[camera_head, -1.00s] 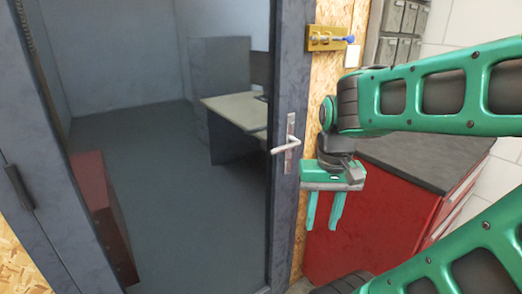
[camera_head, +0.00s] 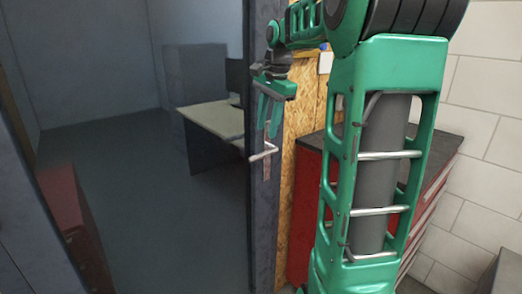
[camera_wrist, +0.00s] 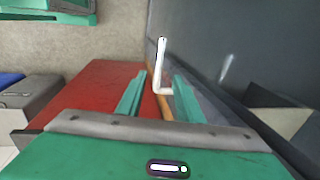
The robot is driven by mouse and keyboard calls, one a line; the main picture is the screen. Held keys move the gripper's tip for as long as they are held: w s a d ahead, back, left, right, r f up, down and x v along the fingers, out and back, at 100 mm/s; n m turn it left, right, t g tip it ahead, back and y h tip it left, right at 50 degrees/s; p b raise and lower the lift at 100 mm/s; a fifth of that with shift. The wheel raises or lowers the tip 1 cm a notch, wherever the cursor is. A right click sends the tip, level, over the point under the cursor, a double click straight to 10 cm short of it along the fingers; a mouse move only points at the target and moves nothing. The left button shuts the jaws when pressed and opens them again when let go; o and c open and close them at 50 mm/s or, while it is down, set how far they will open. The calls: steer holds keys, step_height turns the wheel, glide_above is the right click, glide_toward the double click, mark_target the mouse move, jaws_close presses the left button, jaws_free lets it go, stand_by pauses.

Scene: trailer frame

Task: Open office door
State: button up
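The office door (camera_head: 262,220) is a large glass pane in a dark frame, and it looks shut. Its silver lever handle (camera_head: 263,154) sits on the right frame stile and points left. My gripper (camera_head: 268,136) is open, fingers pointing down, just above the handle. In the wrist view the handle (camera_wrist: 161,70) shows between and beyond the two spread fingertips (camera_wrist: 158,78). I cannot tell whether a finger touches it. Nothing is held.
A red cabinet (camera_head: 305,190) with a dark top stands right of the door, partly behind my arm. A chipboard panel (camera_head: 290,175) lies between them. Through the glass, a desk (camera_head: 215,118) and a red item (camera_head: 70,215) at lower left are visible.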

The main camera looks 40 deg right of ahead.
mark_target(263, 153)
steer(key=f, duration=0.3)
steer(key=w+f, duration=0.1)
steer(key=f, duration=0.4)
steer(key=shift+w+f, duration=0.4)
jaws_close()
